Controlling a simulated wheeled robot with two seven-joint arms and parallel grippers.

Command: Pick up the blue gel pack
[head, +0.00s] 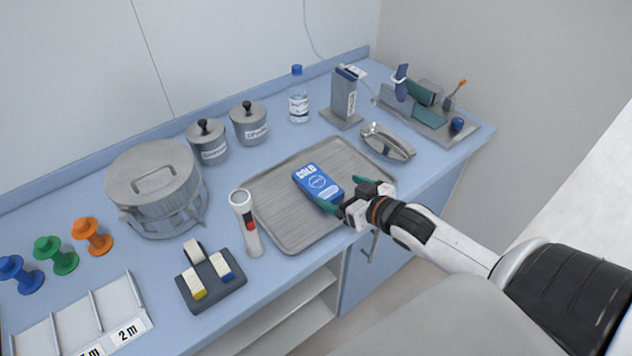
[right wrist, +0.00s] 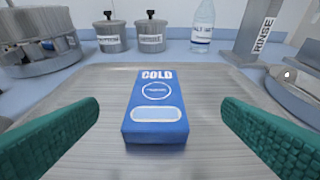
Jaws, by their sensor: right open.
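The blue gel pack (head: 318,184), marked COLD, lies flat on the grey tray (head: 280,225). In the right wrist view the blue gel pack (right wrist: 156,105) is centred ahead, between and beyond the two green fingers. My right gripper (head: 343,193) is open and low over the tray's right part, at the pack's near right end. In the right wrist view my right gripper (right wrist: 158,135) shows a finger on each side, with clear gaps to the pack. My left gripper is not in view.
A metal kidney dish (head: 387,143) is right of the tray. Two lidded canisters (head: 229,132), a bottle (head: 298,97) and a grey dispenser (head: 344,95) stand behind. The tray around the pack is clear.

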